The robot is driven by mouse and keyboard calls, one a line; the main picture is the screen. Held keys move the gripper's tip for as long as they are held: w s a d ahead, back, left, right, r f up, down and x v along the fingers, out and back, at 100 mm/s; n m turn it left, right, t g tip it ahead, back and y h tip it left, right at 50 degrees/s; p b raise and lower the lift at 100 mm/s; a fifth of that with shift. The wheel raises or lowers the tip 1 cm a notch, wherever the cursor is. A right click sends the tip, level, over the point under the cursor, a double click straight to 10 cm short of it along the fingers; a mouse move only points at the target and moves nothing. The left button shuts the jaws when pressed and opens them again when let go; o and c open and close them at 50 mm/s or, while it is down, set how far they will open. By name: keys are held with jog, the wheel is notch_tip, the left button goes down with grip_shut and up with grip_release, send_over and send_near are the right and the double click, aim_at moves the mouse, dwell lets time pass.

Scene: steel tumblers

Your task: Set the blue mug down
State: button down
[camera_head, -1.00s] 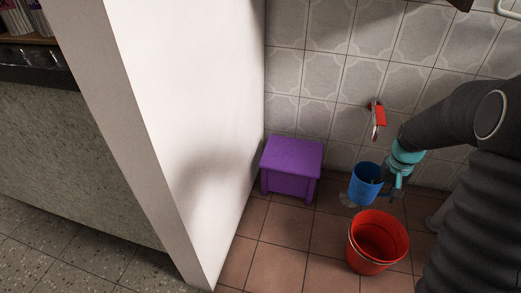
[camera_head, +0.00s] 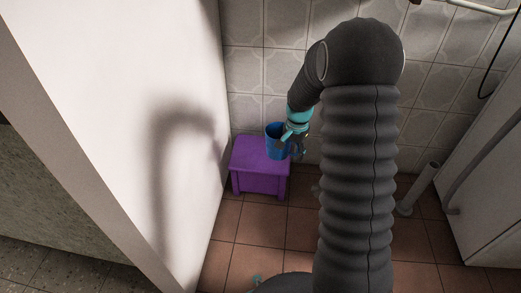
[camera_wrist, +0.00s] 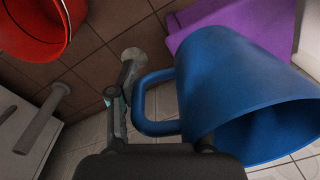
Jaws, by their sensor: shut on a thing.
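The blue mug (camera_head: 274,142) shows at the right part of the purple stool (camera_head: 257,179) in the head view, with its mouth up. I cannot tell whether its base touches the stool top. My gripper (camera_head: 291,137) is on the mug's right side and is shut on it. In the wrist view the mug (camera_wrist: 232,80) fills the right half, with its handle (camera_wrist: 150,108) toward my fingers. Part of the grip is hidden behind the mug and the dark gripper body. The purple stool (camera_wrist: 193,17) shows beyond the mug there.
The red bucket (camera_wrist: 35,28) is at the upper left of the wrist view; my arm hides it in the head view. A white wall (camera_head: 165,90) stands close to the stool's left. Tiled wall (camera_head: 255,65) is behind. Floor in front of the stool (camera_head: 250,235) is clear.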

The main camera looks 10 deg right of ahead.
jog(key=w+d+m, duration=0.1)
jog(key=d+m, duration=0.2)
send_over(269, 165)
jog(key=shift+m, duration=0.3)
jog(key=f+b, duration=0.1)
jog(key=f, duration=0.6)
jog(key=shift+s+f, duration=0.2)
jog(key=shift+f, duration=1.95)
jog(key=shift+b, duration=0.3)
jog(key=shift+f, duration=0.2)
jog(key=c, duration=0.5)
grip_release()
